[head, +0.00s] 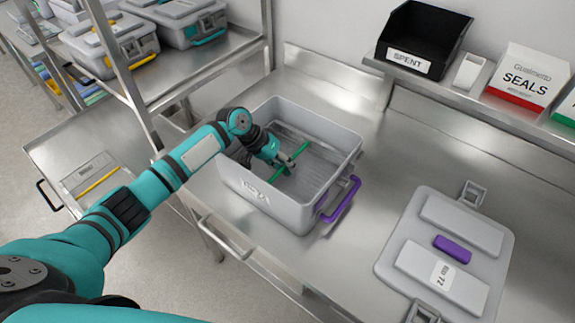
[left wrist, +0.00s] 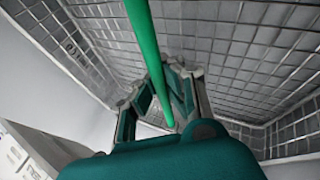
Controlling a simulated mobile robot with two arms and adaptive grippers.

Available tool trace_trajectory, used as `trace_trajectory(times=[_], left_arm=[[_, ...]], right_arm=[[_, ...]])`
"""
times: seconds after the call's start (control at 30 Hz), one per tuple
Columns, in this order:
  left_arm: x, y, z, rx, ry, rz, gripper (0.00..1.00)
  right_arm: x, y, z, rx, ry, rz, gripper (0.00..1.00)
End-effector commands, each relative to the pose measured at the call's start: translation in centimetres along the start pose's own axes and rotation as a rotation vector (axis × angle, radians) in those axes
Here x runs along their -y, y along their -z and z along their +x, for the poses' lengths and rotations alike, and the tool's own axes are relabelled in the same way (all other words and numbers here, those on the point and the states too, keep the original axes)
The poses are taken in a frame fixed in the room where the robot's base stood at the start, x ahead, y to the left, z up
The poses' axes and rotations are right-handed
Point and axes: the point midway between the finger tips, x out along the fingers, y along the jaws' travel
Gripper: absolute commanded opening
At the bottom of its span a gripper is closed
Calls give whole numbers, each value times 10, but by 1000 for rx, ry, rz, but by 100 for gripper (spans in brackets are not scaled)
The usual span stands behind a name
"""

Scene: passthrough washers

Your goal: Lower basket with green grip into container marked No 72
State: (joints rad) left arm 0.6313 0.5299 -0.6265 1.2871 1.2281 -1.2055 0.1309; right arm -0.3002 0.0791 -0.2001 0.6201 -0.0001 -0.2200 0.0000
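A grey open container (head: 265,205) with a purple handle (head: 340,198) stands on the steel counter; its front marking is too small to read surely. The wire basket (head: 318,165) is inside it, below the rim; whether it rests on the bottom I cannot tell. Its green grip (head: 303,150) crosses above the mesh. In the left wrist view the green grip (left wrist: 146,40) runs between my fingers, with basket mesh (left wrist: 235,50) around. My left gripper (head: 286,167) reaches down into the container and appears closed around the grip. My right gripper is out of view.
A grey lid (head: 398,235) with a purple patch and a 72 label lies on the counter at right. Lidded containers (head: 110,45) fill the left rack.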

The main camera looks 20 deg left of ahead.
Motion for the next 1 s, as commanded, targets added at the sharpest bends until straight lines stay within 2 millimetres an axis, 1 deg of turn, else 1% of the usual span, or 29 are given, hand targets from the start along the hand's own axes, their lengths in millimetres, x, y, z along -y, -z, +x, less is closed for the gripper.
trace_trajectory(times=[0.13, 0.3, 0.4, 0.57, 0.73, 1.0], left_arm=[[-1, 1, -1, -2, -1, 1, 0], [-1, 1, -1, -2, -1, 1, 22], [0, 1, 0, -1, -1, 0, 33], [0, 0, 0, -1, 0, 0, 33], [1, -1, 0, 2, 1, -1, 55], [1, -1, 0, 2, 2, -1, 56]], right_arm=[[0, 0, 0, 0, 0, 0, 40], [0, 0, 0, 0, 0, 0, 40], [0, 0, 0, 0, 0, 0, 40], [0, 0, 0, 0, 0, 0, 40], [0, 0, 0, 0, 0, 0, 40], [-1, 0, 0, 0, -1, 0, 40]])
